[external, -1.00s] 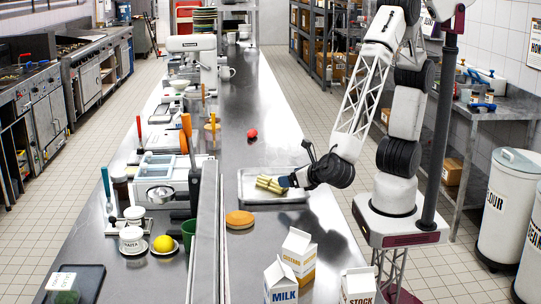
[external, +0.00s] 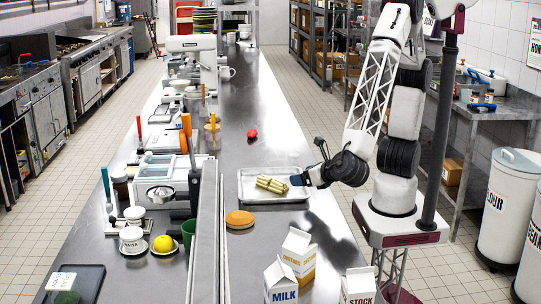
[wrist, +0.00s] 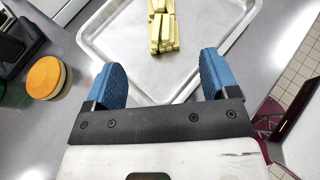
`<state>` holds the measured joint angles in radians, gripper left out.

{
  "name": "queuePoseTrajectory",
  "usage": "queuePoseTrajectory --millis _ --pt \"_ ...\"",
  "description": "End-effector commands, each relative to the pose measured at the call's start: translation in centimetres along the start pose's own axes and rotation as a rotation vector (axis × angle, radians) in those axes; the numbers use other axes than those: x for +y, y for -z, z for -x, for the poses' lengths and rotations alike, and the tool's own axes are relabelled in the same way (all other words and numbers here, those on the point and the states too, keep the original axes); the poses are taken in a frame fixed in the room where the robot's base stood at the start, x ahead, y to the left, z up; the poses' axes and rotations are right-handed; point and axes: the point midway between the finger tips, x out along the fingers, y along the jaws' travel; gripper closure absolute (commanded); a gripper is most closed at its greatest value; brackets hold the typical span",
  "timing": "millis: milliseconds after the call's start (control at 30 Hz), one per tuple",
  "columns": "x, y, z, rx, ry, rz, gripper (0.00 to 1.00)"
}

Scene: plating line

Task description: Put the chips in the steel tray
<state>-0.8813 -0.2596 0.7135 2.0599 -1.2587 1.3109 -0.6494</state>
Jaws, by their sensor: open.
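The chips (external: 271,184) are a small stack of pale yellow sticks lying in the steel tray (external: 250,197). In the wrist view the chips (wrist: 162,27) sit beyond my fingertips on the bare floor of the steel tray (wrist: 120,48). My gripper (external: 298,180) is at the right side of the tray, close to the chips. In the wrist view my gripper (wrist: 162,78) has its two blue fingers wide apart, with nothing between them. The chips are clear of both fingers.
A round orange-topped disc (external: 240,219) lies in front of the tray. Cartons, including a milk carton (external: 281,282), stand nearer on the counter. A red item (external: 252,134) lies behind the tray. A raised divider (external: 206,235) runs along the left.

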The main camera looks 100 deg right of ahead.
Motion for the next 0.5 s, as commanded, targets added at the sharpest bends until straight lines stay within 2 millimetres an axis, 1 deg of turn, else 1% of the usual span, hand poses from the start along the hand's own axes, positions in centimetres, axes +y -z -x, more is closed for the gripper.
queuePoseTrajectory --millis 333,500 --pt "-0.07 -0.09 -0.07 0.002 0.003 -0.004 0.2" --pt "-0.81 -0.93 -0.66 0.024 0.032 -0.044 0.2"
